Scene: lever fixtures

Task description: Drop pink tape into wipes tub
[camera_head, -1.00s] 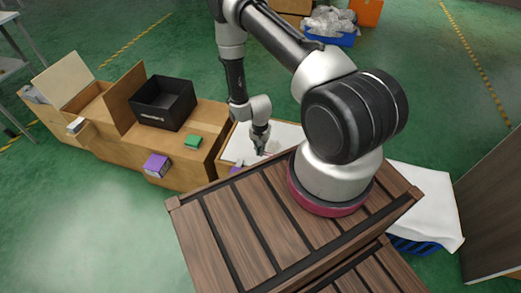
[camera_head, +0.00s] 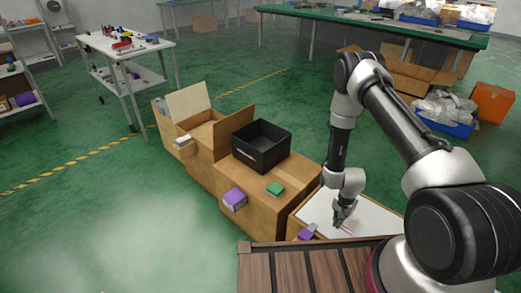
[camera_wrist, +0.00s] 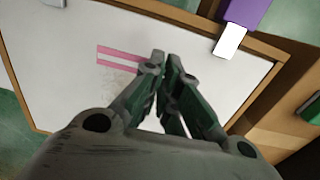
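Two pink strips of tape (camera_wrist: 118,54) lie on a white board with a wooden frame in the wrist view. A bit of pink tape (camera_head: 347,229) also shows beside my gripper (camera_head: 341,219) in the head view. In the wrist view my gripper (camera_wrist: 164,63) has its fingertips close together with a narrow gap, at the right end of the strips. I cannot tell whether it holds them. No tub is clearly marked as wipes; an open black bin (camera_head: 262,160) stands on a cardboard box, and its inside is mostly in shadow.
The white board (camera_head: 378,221) has a purple and white item (camera_head: 308,231) at its left edge. A green block (camera_head: 275,189) lies on the cardboard box (camera_head: 240,172); a purple box (camera_head: 235,199) is at its front side. Open cartons (camera_head: 196,128) stand left. Green floor is clear at left.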

